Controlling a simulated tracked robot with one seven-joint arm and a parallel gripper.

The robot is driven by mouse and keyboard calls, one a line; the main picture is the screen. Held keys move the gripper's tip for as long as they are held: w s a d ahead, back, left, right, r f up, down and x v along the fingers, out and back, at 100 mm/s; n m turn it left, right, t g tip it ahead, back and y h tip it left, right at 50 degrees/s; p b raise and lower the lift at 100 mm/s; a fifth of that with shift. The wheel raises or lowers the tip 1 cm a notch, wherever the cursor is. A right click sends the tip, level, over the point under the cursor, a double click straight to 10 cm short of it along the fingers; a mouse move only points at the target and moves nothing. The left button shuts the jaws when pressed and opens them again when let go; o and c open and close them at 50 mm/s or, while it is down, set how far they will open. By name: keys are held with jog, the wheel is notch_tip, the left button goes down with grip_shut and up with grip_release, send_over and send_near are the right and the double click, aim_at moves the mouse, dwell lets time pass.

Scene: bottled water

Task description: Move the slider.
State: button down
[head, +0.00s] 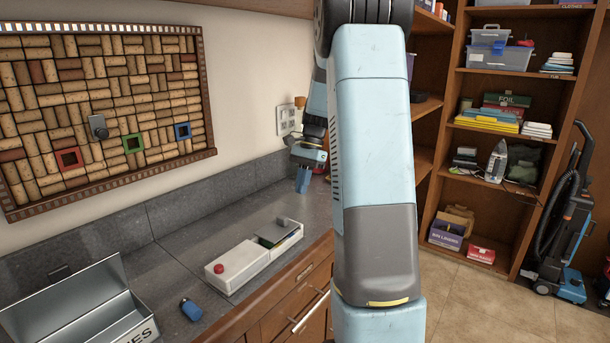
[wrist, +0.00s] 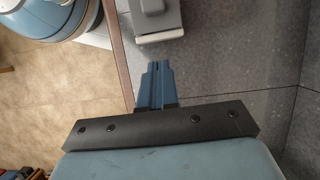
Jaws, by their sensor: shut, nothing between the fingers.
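A white box (head: 238,266) with a red button lies on the grey counter. A grey, lid-like part with an upright grey handle (head: 281,222) sits at its far end and may be the slider. A small grey knob-like piece (head: 98,127) is also on the cork board. My gripper (head: 303,184) is shut and empty, pointing down over the counter beyond the box and apart from it. In the wrist view the blue fingers (wrist: 156,84) are together. A grey part with a pale edge (wrist: 159,18) shows just beyond them; I cannot tell exactly what it is.
Red, green and blue square frames hang on the cork board (head: 108,14). An open metal box (head: 66,295) and a blue bottle-like item (head: 191,309) are at the near left. A wall outlet (head: 287,120) is behind my gripper. Shelves stand at right.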

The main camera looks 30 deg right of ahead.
aim_at(291, 221)
jog(key=x, duration=0.4)
jog(key=shift+s+a+f, duration=0.1)
jog(key=shift+f, duration=0.3)
jog(key=a, duration=0.1)
jog(key=s+a, duration=0.1)
jog(key=a, duration=0.1)
jog(key=shift+s+a+r, duration=0.15)
jog(key=shift+s, duration=0.05)
jog(key=shift+a, duration=0.2)
jog(key=shift+s, duration=0.1)
